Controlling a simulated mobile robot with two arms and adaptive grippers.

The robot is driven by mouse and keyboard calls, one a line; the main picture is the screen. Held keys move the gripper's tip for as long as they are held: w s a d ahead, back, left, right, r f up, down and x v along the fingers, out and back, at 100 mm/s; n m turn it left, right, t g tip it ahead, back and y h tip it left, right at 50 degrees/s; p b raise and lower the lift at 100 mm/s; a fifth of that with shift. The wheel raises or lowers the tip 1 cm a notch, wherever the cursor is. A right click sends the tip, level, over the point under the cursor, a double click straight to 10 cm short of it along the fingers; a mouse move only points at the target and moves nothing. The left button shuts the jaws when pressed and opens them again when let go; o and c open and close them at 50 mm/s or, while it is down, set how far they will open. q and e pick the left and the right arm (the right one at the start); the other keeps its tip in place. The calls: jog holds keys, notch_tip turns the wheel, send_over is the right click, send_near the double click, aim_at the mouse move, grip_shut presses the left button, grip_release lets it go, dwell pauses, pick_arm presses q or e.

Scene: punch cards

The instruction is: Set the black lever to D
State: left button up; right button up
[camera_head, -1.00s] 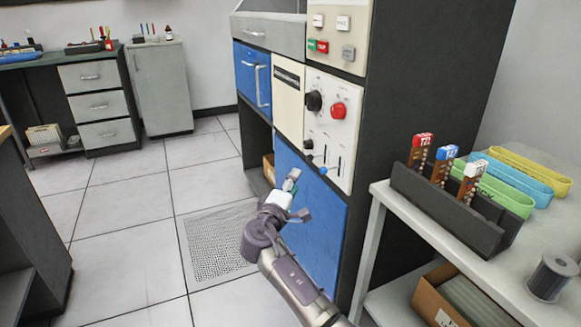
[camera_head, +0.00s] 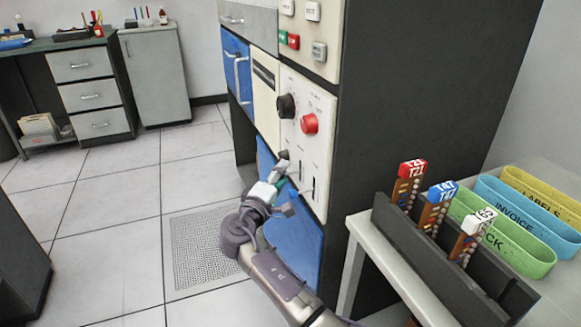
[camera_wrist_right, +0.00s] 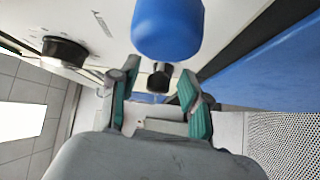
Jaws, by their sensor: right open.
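The black lever (camera_head: 284,155) is on the lower part of the cream control panel (camera_head: 316,150), just above my right fingertips. In the right wrist view the small black lever knob (camera_wrist_right: 158,80) shows between the fingers, a little beyond them. My right gripper (camera_head: 277,174) is open and empty, close in front of the panel; its two teal-padded fingers also show in the right wrist view (camera_wrist_right: 160,98). A blue lever knob (camera_wrist_right: 167,28) is large and close above the fingers there. Letter marks are too small to read. My left gripper is out of view.
A black dial (camera_head: 286,106) and a red knob (camera_head: 310,123) are above the levers. A side table (camera_head: 365,232) at the right bears a dark card rack (camera_head: 410,235) and coloured trays. The tiled floor at the left is clear.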

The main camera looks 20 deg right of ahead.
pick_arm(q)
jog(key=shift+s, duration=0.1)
pick_arm(e)
jog(key=shift+c, duration=0.2)
grip_shut()
jog(key=shift+f+n+t+b, duration=0.4)
jog(key=shift+f+n+b, duration=0.15)
jog(key=shift+b, duration=0.6)
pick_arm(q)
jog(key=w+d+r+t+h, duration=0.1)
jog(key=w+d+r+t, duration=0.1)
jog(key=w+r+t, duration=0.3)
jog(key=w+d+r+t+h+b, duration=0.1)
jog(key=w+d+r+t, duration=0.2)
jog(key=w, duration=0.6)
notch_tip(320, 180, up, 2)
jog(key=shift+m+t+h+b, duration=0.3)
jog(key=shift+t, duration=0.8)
pick_arm(e)
jog(key=shift+d+f+n+t+h, duration=0.15)
jog(key=shift+f+n+t+h, duration=0.3)
jog(key=shift+n+h, duration=0.1)
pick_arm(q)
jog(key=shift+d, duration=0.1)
